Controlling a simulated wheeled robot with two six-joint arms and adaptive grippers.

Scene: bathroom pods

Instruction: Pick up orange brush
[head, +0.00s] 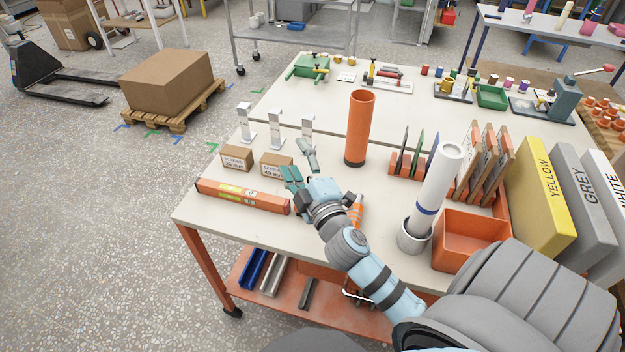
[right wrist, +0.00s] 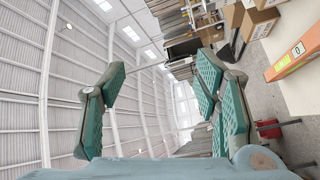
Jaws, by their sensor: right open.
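My right gripper (head: 302,166) is open and empty above the left part of the table, its teal fingers spread. My left gripper is not in view.
A long orange box (head: 243,195) and small cardboard boxes (head: 237,157) lie at the left. A white tube (head: 436,185) stands in a grey holder at the right, beside an orange bin (head: 470,240). Upright panels and coloured binders (head: 545,195) fill the right side.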

